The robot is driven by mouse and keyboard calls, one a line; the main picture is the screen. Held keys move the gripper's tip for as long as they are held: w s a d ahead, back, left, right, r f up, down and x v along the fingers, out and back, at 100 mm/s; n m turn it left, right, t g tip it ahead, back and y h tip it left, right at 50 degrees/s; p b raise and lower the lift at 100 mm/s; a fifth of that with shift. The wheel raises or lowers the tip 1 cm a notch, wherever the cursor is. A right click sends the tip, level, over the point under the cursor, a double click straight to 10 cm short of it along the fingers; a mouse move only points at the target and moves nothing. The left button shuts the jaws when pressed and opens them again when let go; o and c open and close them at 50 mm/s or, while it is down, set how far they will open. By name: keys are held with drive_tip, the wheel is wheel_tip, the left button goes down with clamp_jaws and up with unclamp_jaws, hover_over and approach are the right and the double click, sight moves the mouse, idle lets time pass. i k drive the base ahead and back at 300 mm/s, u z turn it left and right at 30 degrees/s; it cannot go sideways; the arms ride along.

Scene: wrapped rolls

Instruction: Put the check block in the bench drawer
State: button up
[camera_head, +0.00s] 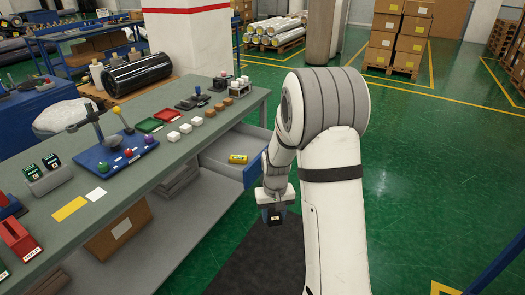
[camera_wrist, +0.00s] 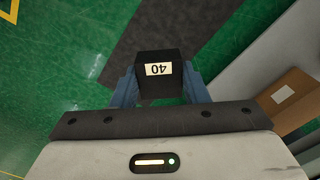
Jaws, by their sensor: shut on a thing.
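My gripper (camera_wrist: 158,88) is shut on a black check block (camera_wrist: 158,62) with a white label that reads 40. The block sits between the two blue-grey fingers in the wrist view, and it shows small below my wrist in the head view (camera_head: 274,217). The bench drawer (camera_head: 226,152) is pulled open from the bench's right side, with a grey inside and a blue front. A yellow cylinder (camera_head: 238,158) lies in it. My gripper is in front of the drawer and lower right of it in the head view. The block appears held in the air above the floor.
The green bench top (camera_head: 150,170) holds several blocks, red and green trays (camera_head: 166,114), and a blue stand (camera_head: 115,150). A cardboard box (camera_head: 120,230) stands on the lower shelf, also seen in the wrist view (camera_wrist: 288,97). A dark mat (camera_head: 262,262) lies on open green floor.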

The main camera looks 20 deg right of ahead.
sight(253, 149)
drive_tip(key=u, duration=0.5)
drive_tip(key=i, duration=0.15)
drive_tip(key=z, duration=2.2)
drive_tip(key=i, duration=3.75)
drive_tip(key=u, duration=3.1)
